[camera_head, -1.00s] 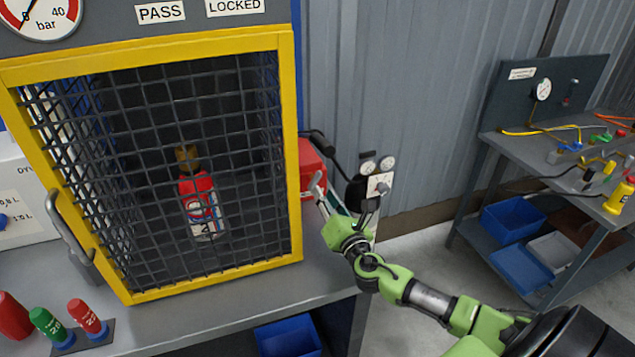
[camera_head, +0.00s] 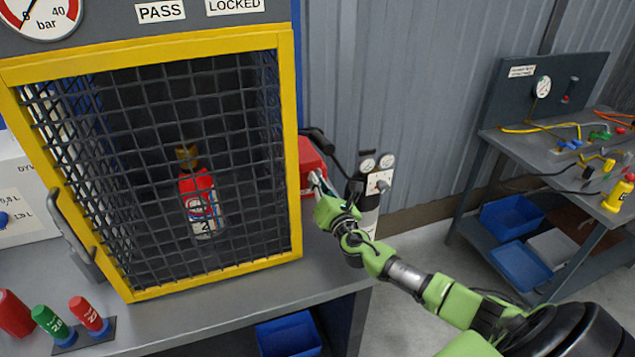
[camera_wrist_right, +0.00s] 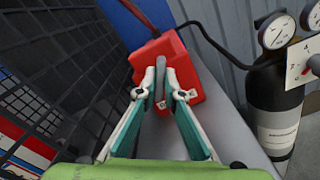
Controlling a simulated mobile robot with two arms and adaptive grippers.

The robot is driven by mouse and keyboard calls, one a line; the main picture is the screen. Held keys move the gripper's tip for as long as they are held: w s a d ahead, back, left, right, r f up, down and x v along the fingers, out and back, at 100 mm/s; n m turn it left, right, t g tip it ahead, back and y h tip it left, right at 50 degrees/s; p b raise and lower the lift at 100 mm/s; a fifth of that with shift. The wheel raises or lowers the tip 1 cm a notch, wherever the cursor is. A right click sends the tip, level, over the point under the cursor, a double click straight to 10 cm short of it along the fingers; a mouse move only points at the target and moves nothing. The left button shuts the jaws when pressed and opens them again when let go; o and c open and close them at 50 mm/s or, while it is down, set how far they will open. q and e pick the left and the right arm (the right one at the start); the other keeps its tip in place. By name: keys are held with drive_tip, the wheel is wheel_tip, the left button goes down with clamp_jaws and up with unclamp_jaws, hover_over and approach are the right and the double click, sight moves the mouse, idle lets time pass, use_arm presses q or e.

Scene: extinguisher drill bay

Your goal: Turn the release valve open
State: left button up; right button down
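The release valve is a red box (camera_head: 311,163) at the right side of the yellow-framed cage. In the right wrist view the red box (camera_wrist_right: 190,88) carries an upright grey lever (camera_wrist_right: 160,82) on its near face. My right gripper (camera_head: 318,179) is at this face. In the wrist view its two fingertips (camera_wrist_right: 162,85) are drawn in close on either side of the lever and appear shut on it. The exact contact is hard to see. My left gripper is not in view.
The mesh cage (camera_head: 165,46) holds a red extinguisher (camera_head: 199,200) and stands close left of my right gripper. A dark cylinder with gauges (camera_head: 367,208) stands right of the valve. A side bench (camera_head: 545,150) is farther right.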

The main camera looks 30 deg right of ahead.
drive_tip(key=shift+n, duration=0.3)
drive_tip(key=shift+n+p, duration=0.5)
drive_tip(key=shift+n, duration=0.5)
drive_tip(key=shift+a+n+p, duration=0.1)
drive_tip(key=shift+n+p, duration=0.5)
drive_tip(key=shift+n, duration=1.2)
drive_tip(key=c, duration=2.2)
unclamp_jaws()
drive_tip(key=shift+o, duration=0.2)
drive_tip(key=v, duration=1.2)
